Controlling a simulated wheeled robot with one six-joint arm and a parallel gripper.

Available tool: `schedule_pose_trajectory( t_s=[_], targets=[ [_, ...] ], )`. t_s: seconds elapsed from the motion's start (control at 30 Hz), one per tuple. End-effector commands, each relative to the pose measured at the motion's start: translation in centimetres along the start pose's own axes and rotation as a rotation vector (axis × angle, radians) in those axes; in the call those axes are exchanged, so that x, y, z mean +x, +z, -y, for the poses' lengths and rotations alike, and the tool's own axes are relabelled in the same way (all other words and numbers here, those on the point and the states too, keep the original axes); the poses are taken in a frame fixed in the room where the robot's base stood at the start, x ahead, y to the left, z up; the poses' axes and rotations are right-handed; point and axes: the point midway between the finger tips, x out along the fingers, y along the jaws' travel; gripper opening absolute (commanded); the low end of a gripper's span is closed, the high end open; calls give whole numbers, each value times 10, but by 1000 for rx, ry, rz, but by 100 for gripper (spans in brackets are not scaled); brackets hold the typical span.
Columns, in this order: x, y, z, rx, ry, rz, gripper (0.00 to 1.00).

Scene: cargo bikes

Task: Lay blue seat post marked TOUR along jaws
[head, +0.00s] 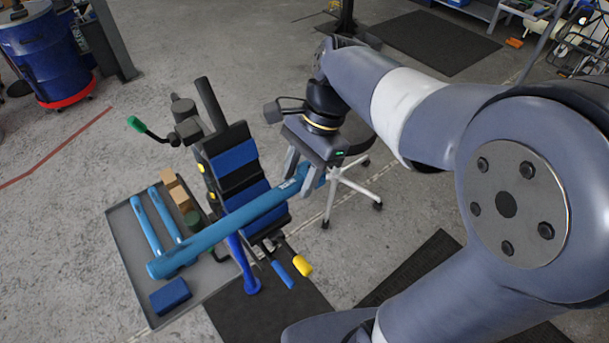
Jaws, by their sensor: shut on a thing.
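A long blue seat post (225,225) slants from lower left, over the tray, up to my gripper at upper right. My gripper (300,175) is shut on that upper right end. The clamp stand's jaws (231,158), black with blue pads, stand behind the post. In the picture the post crosses the lower part of the jaws at a slant. I cannot tell whether it touches them.
A grey tray (131,250) at left holds two shorter blue tubes (146,224), tan blocks (170,180), a green round piece (192,219) and a dark blue block (170,296). A green-tipped lever (137,124) sticks out left of the jaws. A white-legged stool (345,183) stands behind my gripper.

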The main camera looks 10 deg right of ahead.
Motion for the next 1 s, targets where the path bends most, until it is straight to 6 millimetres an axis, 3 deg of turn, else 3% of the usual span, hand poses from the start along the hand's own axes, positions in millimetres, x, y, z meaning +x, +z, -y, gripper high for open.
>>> schedule_pose_trajectory(
  t_s=[0.07,0.1,0.43,0.47,0.73,1.0],
  targets=[
    [5,-2,-1,0,3,-1,6],
    [6,-3,-1,0,4,-1,0],
    [10,-4,-2,1,10,0,0],
    [10,-4,-2,1,11,0,41],
    [9,-4,-1,0,6,-1,63],
    [7,-4,-1,0,4,-2,64]
  ],
)
